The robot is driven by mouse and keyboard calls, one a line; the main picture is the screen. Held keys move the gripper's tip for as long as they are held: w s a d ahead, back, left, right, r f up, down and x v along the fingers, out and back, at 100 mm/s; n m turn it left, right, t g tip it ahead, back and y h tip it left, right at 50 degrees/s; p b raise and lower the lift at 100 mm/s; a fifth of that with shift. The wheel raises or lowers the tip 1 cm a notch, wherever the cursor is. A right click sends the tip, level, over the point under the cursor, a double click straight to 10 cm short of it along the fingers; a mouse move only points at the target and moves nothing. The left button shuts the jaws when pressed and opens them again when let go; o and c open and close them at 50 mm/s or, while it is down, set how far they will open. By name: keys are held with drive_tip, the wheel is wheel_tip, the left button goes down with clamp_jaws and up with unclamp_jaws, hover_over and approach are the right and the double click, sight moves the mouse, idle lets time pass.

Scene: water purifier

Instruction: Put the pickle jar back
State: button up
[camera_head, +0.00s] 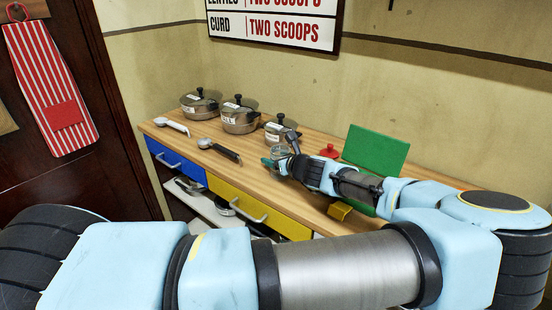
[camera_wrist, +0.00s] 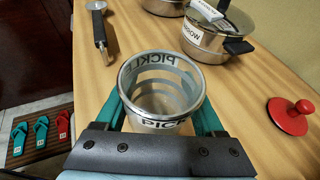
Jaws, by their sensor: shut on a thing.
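The pickle jar (camera_wrist: 160,88) is clear glass with an open top and lettering starting "PICK". It is between the two teal fingers of my gripper (camera_head: 271,162), which is shut on it. The jar also shows in the head view (camera_head: 279,151), partly hidden by my gripper. It is over the wooden counter (camera_head: 180,137); I cannot tell whether its base touches the wood. A red round lid with a knob (camera_wrist: 292,117) lies on the counter to the right; it also shows in the head view (camera_head: 329,151).
Several labelled steel pots (camera_head: 239,116) stand along the back wall. A black-handled ladle (camera_head: 218,149) and a white-handled one (camera_head: 172,125) lie at left. A green board (camera_head: 376,152) stands right of the lid. Blue (camera_head: 176,163) and yellow (camera_head: 250,207) drawers are below.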

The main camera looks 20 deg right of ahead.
drive_tip(key=shift+f, duration=0.25)
drive_tip(key=shift+f, duration=0.15)
drive_tip(key=o, duration=1.4)
